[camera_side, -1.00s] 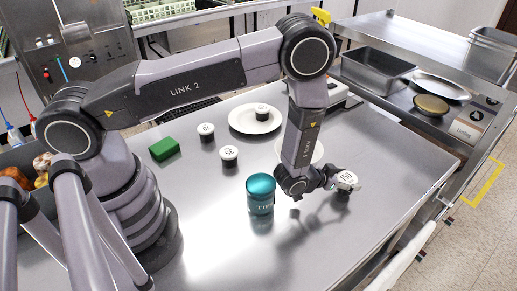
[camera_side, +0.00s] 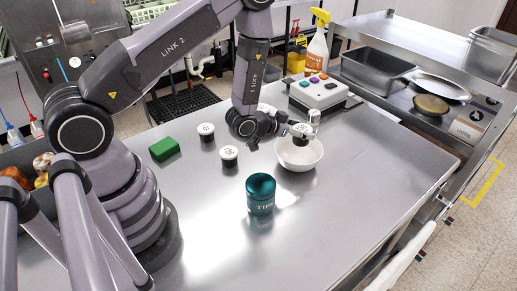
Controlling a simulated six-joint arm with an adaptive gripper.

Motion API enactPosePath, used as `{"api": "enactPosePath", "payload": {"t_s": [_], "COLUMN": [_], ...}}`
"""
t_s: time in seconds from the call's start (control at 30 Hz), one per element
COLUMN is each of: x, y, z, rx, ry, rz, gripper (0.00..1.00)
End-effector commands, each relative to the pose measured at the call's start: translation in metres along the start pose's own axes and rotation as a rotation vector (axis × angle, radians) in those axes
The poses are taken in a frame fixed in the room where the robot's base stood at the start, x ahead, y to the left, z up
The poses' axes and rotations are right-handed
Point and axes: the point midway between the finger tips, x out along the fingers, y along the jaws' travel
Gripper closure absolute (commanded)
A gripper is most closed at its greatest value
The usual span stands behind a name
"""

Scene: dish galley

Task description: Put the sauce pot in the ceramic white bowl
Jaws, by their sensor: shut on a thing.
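My gripper (camera_side: 304,126) is shut on a small sauce pot (camera_side: 300,131) with a white labelled lid and a dark body. It holds the pot over the ceramic white bowl (camera_side: 309,162). The pot's lower part overlaps the bowl's opening in this view, so I cannot tell whether it touches the bowl inside. The bowl stands upright on the steel table, right of the middle. Two similar pots stand on the table to the left, one farther back (camera_side: 206,131) and one nearer (camera_side: 229,154).
A teal tip tin (camera_side: 261,196) stands in front of the bowl. A green block (camera_side: 164,149) lies at the left. A button box (camera_side: 319,94) and a spray bottle (camera_side: 317,55) are behind. My arm hides most of a white plate. The table's front right is clear.

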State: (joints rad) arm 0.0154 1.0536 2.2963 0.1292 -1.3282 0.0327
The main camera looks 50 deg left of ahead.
Motion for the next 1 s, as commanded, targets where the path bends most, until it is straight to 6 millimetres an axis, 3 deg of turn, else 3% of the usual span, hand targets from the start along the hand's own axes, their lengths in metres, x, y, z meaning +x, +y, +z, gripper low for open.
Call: {"api": "enactPosePath", "payload": {"t_s": [0.1,0.47,0.9,0.93,1.0], "x": [0.007,0.028,0.032,0.032,0.032], "y": [-0.002,-0.001,-0.001,-0.001,-0.001], "z": [0.021,0.062,0.070,0.070,0.069], "rx": [-0.002,-0.002,-0.002,-0.002,-0.002], "ry": [-0.004,-0.002,-0.001,-0.001,-0.001], "rz": [0.002,0.001,0.001,0.001,0.001], "gripper": [0.79,0.79,0.79,0.39,0.30]}}
